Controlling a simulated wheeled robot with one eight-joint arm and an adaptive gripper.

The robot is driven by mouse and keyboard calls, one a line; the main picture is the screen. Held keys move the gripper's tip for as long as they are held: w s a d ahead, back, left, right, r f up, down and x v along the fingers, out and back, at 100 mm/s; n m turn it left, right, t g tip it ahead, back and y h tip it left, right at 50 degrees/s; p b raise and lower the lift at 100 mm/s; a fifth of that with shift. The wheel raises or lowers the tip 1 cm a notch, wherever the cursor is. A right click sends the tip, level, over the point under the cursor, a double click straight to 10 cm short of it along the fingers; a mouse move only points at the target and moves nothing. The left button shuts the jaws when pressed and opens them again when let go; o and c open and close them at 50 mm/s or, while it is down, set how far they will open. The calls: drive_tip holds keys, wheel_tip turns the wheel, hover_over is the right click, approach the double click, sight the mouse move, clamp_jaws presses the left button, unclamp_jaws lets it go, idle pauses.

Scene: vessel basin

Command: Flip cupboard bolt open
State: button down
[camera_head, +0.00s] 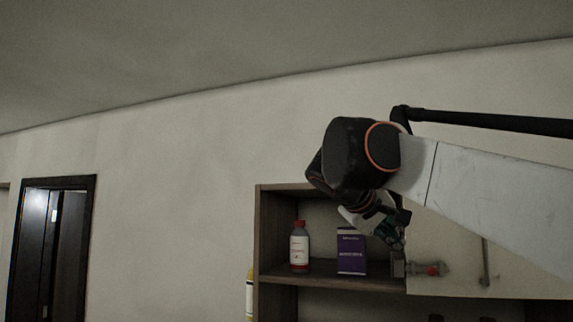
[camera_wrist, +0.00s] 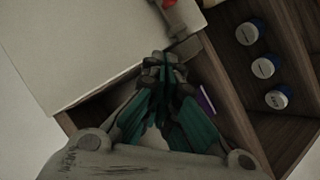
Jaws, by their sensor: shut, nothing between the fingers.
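The cupboard bolt (camera_head: 420,268) is a small grey fitting with a red part. It sits at the left edge of the pale cupboard door (camera_head: 450,284), by the open shelf. In the wrist view the bolt (camera_wrist: 174,20) is at the top, partly cut off by the frame edge, with a grey plate (camera_wrist: 188,46) below it. My gripper (camera_head: 398,242) is just above the bolt in the head view. In the wrist view its teal-and-black fingers (camera_wrist: 164,62) are together and empty, their tips close to the bolt's plate. I cannot tell whether they touch it.
On the open shelf (camera_head: 330,282) stand a red-capped bottle (camera_head: 299,248) and a purple box (camera_head: 351,252). A vertical handle (camera_head: 485,262) is on the door. Several round-capped containers (camera_wrist: 264,67) stand in the wrist view. A dark doorway (camera_head: 50,250) is far left.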

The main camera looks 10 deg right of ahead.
drive_tip(key=s+v, duration=0.1)
drive_tip(key=v, duration=0.6)
drive_tip(key=shift+s+d, duration=0.2)
drive_tip(key=shift+d, duration=0.15)
drive_tip(key=shift+d, duration=0.1)
